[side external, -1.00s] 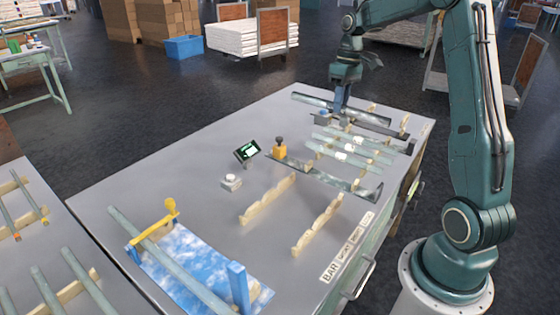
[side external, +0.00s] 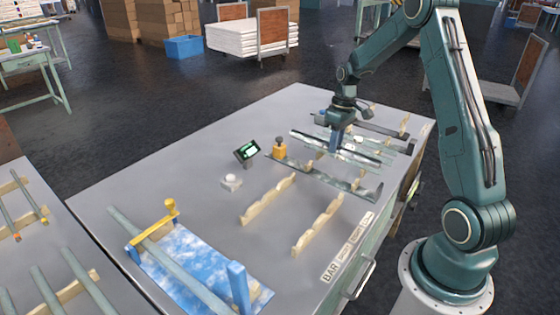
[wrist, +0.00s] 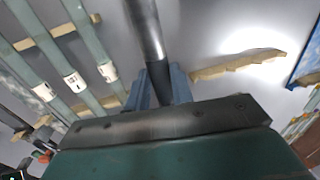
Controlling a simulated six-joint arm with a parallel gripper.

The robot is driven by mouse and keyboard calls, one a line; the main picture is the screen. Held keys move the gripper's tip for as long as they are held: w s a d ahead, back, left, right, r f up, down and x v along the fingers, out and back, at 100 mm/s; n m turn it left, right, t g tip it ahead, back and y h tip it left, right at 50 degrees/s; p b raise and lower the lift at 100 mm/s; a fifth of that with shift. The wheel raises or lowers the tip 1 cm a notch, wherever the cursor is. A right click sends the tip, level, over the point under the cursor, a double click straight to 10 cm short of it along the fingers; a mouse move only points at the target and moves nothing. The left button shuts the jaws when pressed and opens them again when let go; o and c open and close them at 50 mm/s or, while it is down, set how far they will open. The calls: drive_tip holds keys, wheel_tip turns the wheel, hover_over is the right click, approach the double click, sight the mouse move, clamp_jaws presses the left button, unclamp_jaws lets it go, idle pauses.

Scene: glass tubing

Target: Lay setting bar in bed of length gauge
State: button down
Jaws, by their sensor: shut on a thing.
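My gripper (side external: 336,142) has blue fingers shut on the setting bar (side external: 308,140), a dark, shiny metal bar, holding it roughly level above the table. In the wrist view the bar (wrist: 145,30) runs up the picture from between the fingers (wrist: 158,88). The length gauge has a long metallic bed (side external: 318,182) with an orange block (side external: 279,151) and dark knob at its left end. A small display (side external: 247,151) stands beside it. The bar is beyond the bed in the side view, apart from it. The fingers hide part of the bar.
Glass tubes with white labels (wrist: 72,82) lie on wooden supports left of the bar in the wrist view. A dark rail (side external: 372,126) lies behind. Empty notched wooden supports (side external: 268,200) stand in front of the gauge. A blue-posted fixture (side external: 238,285) holds a tube at front left.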

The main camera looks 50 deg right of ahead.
drive_tip(key=shift+f, duration=1.3)
drive_tip(key=shift+f, duration=0.15)
drive_tip(key=shift+f, duration=2)
drive_tip(key=shift+f, duration=0.55)
drive_tip(key=c, duration=1.2)
unclamp_jaws()
wheel_tip(320, 180, up, 13)
drive_tip(key=d, duration=0.2)
